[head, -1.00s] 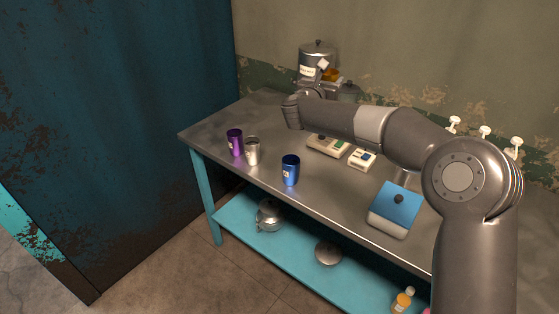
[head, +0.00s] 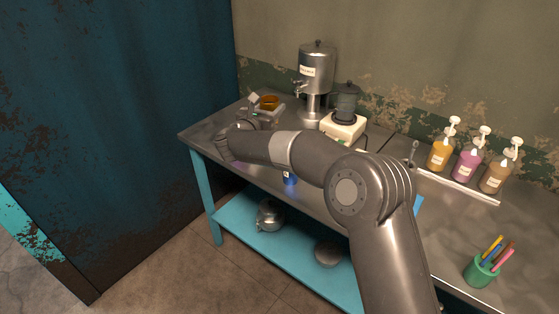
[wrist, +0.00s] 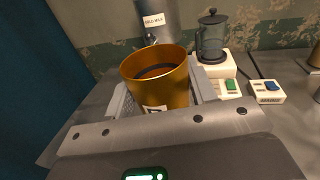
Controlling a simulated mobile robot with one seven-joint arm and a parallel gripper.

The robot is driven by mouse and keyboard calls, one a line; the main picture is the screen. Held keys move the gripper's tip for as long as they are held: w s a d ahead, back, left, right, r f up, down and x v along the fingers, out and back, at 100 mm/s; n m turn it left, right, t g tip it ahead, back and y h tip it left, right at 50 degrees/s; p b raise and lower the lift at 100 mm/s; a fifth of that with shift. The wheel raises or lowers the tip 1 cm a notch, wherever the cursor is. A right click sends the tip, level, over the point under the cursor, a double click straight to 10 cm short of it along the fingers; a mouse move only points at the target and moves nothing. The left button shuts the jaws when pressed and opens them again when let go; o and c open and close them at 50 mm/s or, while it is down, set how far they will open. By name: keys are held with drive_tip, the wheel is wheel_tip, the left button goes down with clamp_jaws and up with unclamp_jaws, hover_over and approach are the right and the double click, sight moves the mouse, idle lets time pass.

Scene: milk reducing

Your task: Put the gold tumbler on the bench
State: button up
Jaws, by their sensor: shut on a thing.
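The gold tumbler (wrist: 160,88) is upright between the two jaws of my gripper (wrist: 163,92) in the wrist view, with a white label on its near side and a dark interior. My gripper is shut on it. In the head view the tumbler (head: 269,102) shows at the back left of the bench (head: 205,133), beyond my wrist. The bench is a grey metal top on teal legs. Whether the tumbler's base touches the top is hidden by my gripper.
A steel dispenser (head: 316,72) and a white appliance with a dark jug (head: 343,125) stand right of the tumbler. A blue cup (head: 289,179) is partly hidden below my arm. Pump bottles (head: 467,160) and a green pen pot (head: 480,271) stand farther right.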

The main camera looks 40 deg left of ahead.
wheel_tip(320, 180, down, 18)
drive_tip(key=shift+f, duration=0.25)
idle(0.3)
drive_tip(key=shift+f, duration=0.15)
drive_tip(key=o, duration=0.7)
drive_tip(key=s+d, duration=0.2)
drive_tip(key=s, duration=0.9)
drive_tip(key=shift+s+d, duration=0.2)
drive_tip(key=shift+s, duration=0.2)
